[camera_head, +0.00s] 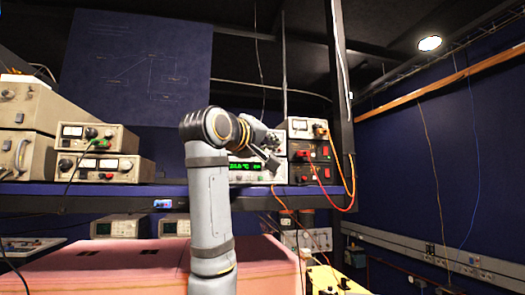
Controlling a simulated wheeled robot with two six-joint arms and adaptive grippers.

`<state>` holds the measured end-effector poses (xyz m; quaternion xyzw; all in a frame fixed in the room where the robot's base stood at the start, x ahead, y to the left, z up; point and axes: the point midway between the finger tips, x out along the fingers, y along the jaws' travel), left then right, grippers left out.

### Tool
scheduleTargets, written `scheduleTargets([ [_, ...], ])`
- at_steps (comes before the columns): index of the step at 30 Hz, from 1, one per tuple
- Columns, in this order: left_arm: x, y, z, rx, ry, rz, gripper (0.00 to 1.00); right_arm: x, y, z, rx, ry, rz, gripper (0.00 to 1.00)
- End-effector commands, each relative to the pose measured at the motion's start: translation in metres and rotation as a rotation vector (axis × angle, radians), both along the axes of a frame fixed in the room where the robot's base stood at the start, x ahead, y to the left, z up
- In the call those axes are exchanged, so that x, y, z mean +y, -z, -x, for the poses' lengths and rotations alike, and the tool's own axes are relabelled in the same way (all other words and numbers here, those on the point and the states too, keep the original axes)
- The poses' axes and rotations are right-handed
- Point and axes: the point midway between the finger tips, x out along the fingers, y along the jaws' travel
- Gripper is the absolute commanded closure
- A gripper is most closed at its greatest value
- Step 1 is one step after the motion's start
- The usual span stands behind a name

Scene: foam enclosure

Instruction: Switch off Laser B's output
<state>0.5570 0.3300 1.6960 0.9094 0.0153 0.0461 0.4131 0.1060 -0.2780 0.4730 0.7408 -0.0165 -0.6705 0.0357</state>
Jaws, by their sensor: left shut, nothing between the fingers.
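My left arm rises through the middle of the view. Its gripper (272,158) is shut and empty, in front of a pale instrument (250,179) with a green lit display on the shelf. The arm and gripper hide much of this instrument's front. I cannot tell whether the gripper touches it. Small knobs or buttons show below the display. No label reading Laser B is legible, so I cannot tell which unit it is. My right gripper is not clearly in view.
Stacked units (301,150) with red and orange cables stand right of the gripper, beside a dark post (342,110). Beige metered instruments (98,168) stand on the shelf (130,190) at left. A pink surface (110,262) lies below, with two small-screened instruments behind it.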

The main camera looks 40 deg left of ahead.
Motion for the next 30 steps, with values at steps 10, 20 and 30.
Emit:
scheduleTargets([
  [10, 0.031, -0.001, -0.026, 0.004, -0.003, 0.001, 1.00, 0.000, -0.014, 0.000, 0.000, 0.000, 0.000, 0.54],
  [20, 0.061, -0.001, -0.052, 0.003, -0.001, 0.000, 1.00, 0.000, -0.027, 0.000, 0.000, 0.000, 0.000, 0.54],
  [30, 0.067, 0.000, -0.057, 0.001, -0.001, -0.001, 1.00, -0.001, -0.029, 0.000, 0.000, 0.000, 0.001, 0.54],
])
